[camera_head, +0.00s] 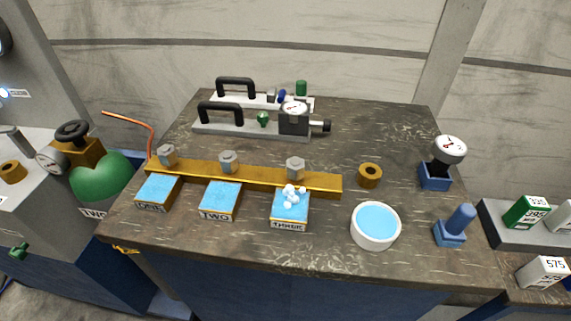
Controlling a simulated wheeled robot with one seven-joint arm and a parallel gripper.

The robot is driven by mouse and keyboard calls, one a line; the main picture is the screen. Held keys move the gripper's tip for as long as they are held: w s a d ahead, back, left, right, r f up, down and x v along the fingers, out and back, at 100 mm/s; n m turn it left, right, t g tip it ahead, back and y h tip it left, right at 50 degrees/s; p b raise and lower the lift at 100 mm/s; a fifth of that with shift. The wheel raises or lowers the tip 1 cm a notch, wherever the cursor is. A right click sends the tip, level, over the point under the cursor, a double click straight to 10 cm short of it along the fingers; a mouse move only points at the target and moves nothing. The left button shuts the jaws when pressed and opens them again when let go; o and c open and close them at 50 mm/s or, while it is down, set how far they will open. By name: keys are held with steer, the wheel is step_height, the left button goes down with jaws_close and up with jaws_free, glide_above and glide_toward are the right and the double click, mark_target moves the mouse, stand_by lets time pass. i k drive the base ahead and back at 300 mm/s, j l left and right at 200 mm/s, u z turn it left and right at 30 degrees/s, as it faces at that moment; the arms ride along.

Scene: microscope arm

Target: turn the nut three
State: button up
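A brass-coloured bar (255,178) lies across the table and carries three grey hex nuts. The nut above the block labelled three (295,168) is the rightmost and stands upright on the bar. The nut above block two (228,161) is in the middle, and the nut above block one (167,154) is at the left. Blue-topped block three (288,211) sits in front of its nut, with a cluster of white bubbles or foam (292,195) on top. Blocks two (220,200) and one (158,190) show no foam. My gripper is not in view.
A white bowl with blue contents (360,241), a brass ring (370,176), a blue stand with a gauge (436,178) and a blue peg (451,240) are on the right. Handled fixtures (252,131) stand at the back. The dark tabletop (395,130) has clear room back right.

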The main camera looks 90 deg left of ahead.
mark_target(295, 165)
steer(key=j+u, duration=0.1)
steer(key=u, duration=0.4)
steer(key=j+u, duration=0.15)
steer(key=u, duration=0.35)
steer(key=k+j+u, duration=0.1)
steer(key=u, duration=0.4)
steer(key=j+u, duration=0.15)
steer(key=j, duration=0.2)
